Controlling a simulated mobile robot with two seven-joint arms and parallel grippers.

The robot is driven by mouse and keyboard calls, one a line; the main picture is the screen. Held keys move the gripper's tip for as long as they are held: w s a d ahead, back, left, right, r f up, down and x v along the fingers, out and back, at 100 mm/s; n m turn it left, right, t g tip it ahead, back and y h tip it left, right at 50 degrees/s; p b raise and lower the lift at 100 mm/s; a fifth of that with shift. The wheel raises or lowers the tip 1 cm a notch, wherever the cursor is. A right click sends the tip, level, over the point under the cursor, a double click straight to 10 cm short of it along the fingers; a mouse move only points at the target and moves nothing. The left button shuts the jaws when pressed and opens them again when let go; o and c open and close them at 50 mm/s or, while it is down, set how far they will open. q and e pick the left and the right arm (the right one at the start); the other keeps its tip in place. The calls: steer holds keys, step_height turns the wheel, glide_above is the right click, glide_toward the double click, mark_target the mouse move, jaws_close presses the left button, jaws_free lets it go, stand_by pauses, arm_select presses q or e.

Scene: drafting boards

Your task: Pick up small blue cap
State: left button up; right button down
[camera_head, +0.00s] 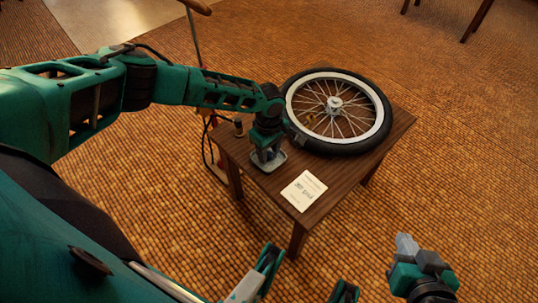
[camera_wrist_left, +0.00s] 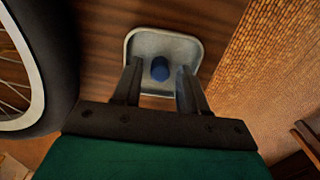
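The small blue cap (camera_wrist_left: 160,68) stands in a shallow grey metal tray (camera_wrist_left: 193,42), seen in the left wrist view. My left gripper (camera_wrist_left: 157,75) is open, with one finger on each side of the cap and gaps showing between them. In the head view my left gripper (camera_head: 266,155) points down over the tray (camera_head: 277,165) near the left edge of the wooden table; the cap is hidden there. My right gripper (camera_head: 420,252) is at the lower right, away from the table; its fingers look close together, but whether they are shut is unclear.
A spoked wheel with a black tyre (camera_head: 381,99) lies on the table (camera_head: 343,172), right beside my left gripper. A white printed card (camera_head: 304,190) lies near the front edge. A small dark object (camera_head: 239,127) stands at the left edge. The tabletop right of the card is clear.

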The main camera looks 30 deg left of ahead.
mark_target(269, 153)
arm_select(q)
jaws_close()
arm_select(e)
steer(key=shift+f, duration=0.1)
steer(key=shift+d, duration=0.1)
